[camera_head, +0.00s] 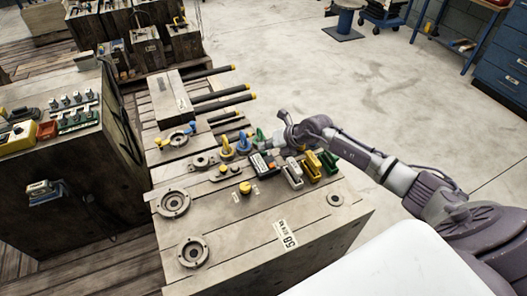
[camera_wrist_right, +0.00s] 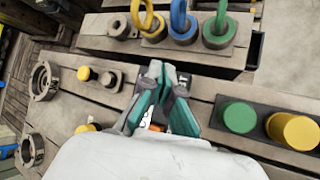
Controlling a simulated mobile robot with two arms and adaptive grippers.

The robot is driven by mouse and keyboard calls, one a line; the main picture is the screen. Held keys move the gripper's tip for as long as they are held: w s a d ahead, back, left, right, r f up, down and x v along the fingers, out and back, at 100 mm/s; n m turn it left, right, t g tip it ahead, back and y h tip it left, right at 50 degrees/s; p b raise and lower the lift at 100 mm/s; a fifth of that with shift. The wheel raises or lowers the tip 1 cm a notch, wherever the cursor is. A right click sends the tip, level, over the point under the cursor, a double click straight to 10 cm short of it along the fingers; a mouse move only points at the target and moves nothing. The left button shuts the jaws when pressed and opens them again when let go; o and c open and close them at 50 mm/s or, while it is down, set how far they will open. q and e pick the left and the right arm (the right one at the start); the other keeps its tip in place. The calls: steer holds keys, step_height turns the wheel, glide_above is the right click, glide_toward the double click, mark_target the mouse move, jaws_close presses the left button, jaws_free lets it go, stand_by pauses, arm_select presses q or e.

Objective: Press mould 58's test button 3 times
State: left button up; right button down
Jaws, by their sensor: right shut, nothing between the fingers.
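Mould 58 (camera_head: 230,228) is the large grey block at the front centre of the head view, with a white "58" label (camera_head: 285,234). On its top sits a small dark box (camera_head: 264,164) with light and reddish details. My right gripper (camera_head: 265,144) is shut and empty over the far part of the mould's top, close to this box. In the right wrist view the shut fingers (camera_wrist_right: 166,85) hide most of what lies beneath them; a bit of white and orange (camera_wrist_right: 156,127) shows between them. I cannot tell which part is the test button, or whether the fingers touch anything. My left gripper is out of view.
Yellow knobs (camera_head: 245,188), round rings (camera_head: 173,204) and yellow and green cylinders (camera_wrist_right: 295,130) crowd the mould's top. Coloured eyebolts (camera_wrist_right: 184,25) stand just beyond the gripper. Another mould (camera_head: 60,190) stands at left.

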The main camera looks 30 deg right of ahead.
mark_target(265, 152)
steer(key=shift+f, duration=0.45)
steer(key=shift+r, duration=0.1)
stand_by(0.4)
steer(key=shift+r+p, duration=0.75)
steer(key=shift+r, duration=0.05)
steer(key=shift+r, duration=0.1)
step_height(265, 152, up, 5)
steer(key=p, duration=0.5)
stand_by(1.6)
